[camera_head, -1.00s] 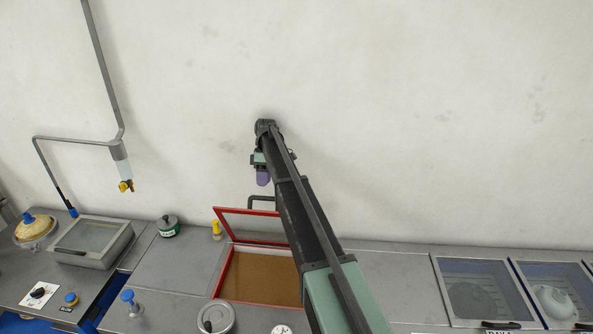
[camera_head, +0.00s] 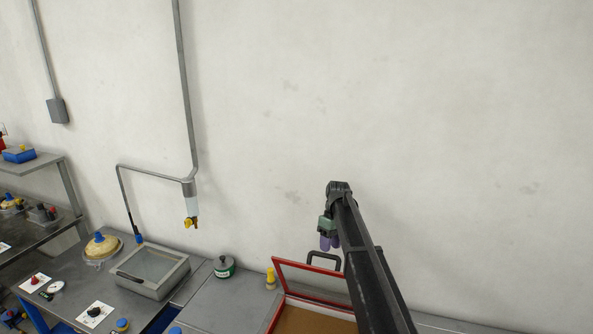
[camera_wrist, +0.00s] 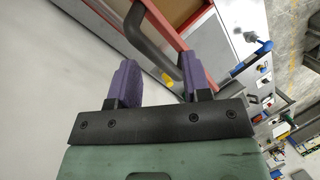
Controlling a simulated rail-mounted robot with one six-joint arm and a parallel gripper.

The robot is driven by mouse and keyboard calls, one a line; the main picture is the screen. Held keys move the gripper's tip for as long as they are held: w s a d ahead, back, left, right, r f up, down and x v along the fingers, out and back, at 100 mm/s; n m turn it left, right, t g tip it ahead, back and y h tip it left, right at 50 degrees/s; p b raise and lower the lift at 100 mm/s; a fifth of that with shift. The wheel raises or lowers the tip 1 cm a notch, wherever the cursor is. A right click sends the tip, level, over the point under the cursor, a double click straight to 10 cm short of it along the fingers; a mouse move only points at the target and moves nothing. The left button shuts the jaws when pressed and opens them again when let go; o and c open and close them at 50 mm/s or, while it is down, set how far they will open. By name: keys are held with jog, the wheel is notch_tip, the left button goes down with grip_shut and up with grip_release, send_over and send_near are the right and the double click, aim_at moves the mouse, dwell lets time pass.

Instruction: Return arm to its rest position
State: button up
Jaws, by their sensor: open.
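The box's dark handle (camera_wrist: 150,38) and red rim show beyond the fingers. My arm hides the right part of the box in the head view.
A glass-lidded grey case (camera_head: 153,268), a green-and-grey canister (camera_head: 225,266) and a yellow-topped item (camera_head: 270,278) stand on the bench to the left. A wall pipe with a yellow tap (camera_head: 190,221) hangs above. The wall area around my gripper is clear.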

jog(key=s+f+m+t+b, duration=0.1)
jog(key=s+f+m+b, duration=0.1)
jog(key=s, duration=1)
jog(key=s+d+f+m+t+h+b, duration=0.1)
jog(key=s+f+m+b, duration=0.2)
jog(key=s, duration=0.8)
jog(key=s+d+f+m+t+b, duration=0.1)
jog(key=s+f+b, duration=0.5)
jog(key=s, duration=0.6)
jog(key=shift+s+d+f+m, duration=0.15)
jog(key=shift+s+f+m, duration=0.15)
jog(key=shift+f+m, duration=0.55)
